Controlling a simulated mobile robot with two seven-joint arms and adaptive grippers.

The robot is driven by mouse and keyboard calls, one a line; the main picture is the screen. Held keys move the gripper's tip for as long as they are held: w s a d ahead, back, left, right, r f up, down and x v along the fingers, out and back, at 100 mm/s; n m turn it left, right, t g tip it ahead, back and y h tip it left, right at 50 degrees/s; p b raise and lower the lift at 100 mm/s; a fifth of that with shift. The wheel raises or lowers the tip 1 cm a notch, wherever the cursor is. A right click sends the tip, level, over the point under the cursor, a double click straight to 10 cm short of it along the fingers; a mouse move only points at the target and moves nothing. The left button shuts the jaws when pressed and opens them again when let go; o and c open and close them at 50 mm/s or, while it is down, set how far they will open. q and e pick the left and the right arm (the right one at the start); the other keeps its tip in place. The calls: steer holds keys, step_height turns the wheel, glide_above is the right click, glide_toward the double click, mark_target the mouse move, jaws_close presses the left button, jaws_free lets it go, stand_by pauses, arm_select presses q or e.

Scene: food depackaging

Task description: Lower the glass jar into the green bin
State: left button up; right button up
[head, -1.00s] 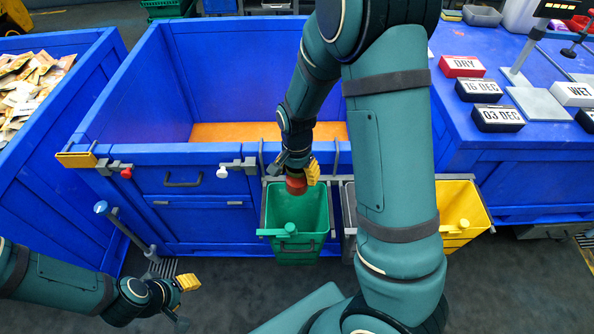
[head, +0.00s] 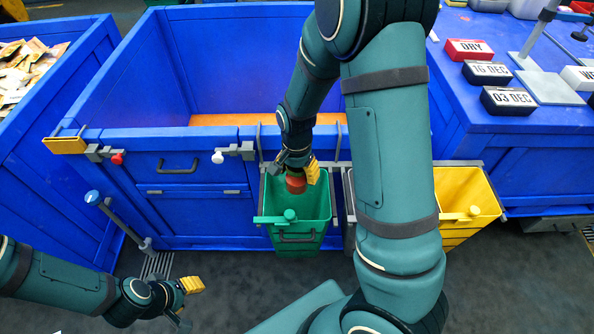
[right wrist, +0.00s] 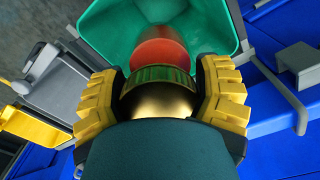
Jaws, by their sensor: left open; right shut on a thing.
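The glass jar (head: 296,184) has red contents and a gold lid. My right gripper (head: 296,170) is shut on it near the lid. In the right wrist view the jar (right wrist: 160,50) points red end first toward the open green bin (right wrist: 100,30), between the yellow finger pads of the right gripper (right wrist: 160,90). In the head view the jar is over the mouth of the green bin (head: 316,208); how deep it sits relative to the rim I cannot tell. My left gripper (head: 188,300) is open and empty at lower left, away from the bin.
A yellow bin (head: 468,190) is to the right, partly hidden by my right arm. Date blocks (head: 507,99) stand on the right counter. The floor (head: 230,285) in front is clear.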

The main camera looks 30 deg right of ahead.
stand_by(0.3)
steer(key=shift+f+b, duration=1.1)
steer(key=shift+f, duration=0.4)
step_height(320, 180, down, 28)
steer(key=b, duration=0.6)
steer(key=shift+r+b, duration=0.15)
steer(key=shift+b, duration=0.15)
stand_by(3.5)
stand_by(0.5)
